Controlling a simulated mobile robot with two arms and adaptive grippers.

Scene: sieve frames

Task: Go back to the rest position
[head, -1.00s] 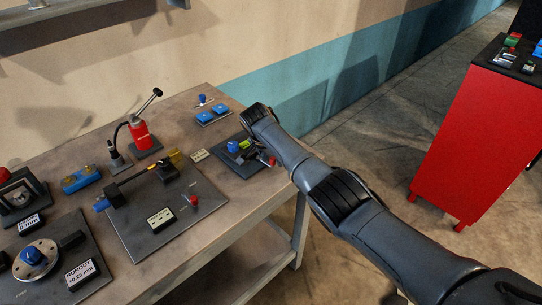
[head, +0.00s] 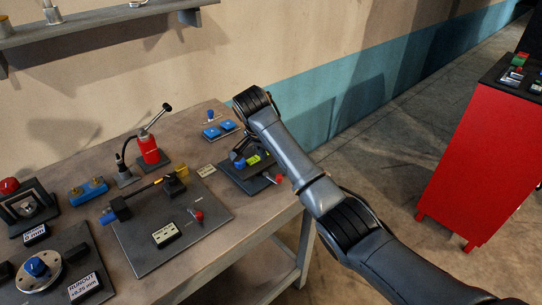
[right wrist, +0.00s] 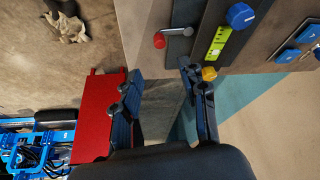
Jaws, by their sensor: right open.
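My right arm reaches from the lower right in the head view, with its gripper (head: 243,148) partly hidden beyond the wrist, over a small dark plate (head: 238,179) at the bench's right end. In the right wrist view the right gripper (right wrist: 158,82) is open, its two fingers wide apart with nothing between them. The plate carries a blue knob (right wrist: 240,15), a yellow-green level (right wrist: 219,43), a yellow knob (right wrist: 209,73) and a red-knobbed lever (right wrist: 159,41). The yellow knob appears beside one fingertip; I cannot tell if they touch. My left gripper is out of view.
The workbench (head: 205,262) holds a large dark plate, a red bottle jack (head: 150,152), blue pads (head: 220,129) and a runout gauge plate (head: 60,255). A red cabinet (head: 480,150) stands at right. Open floor lies between bench and cabinet.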

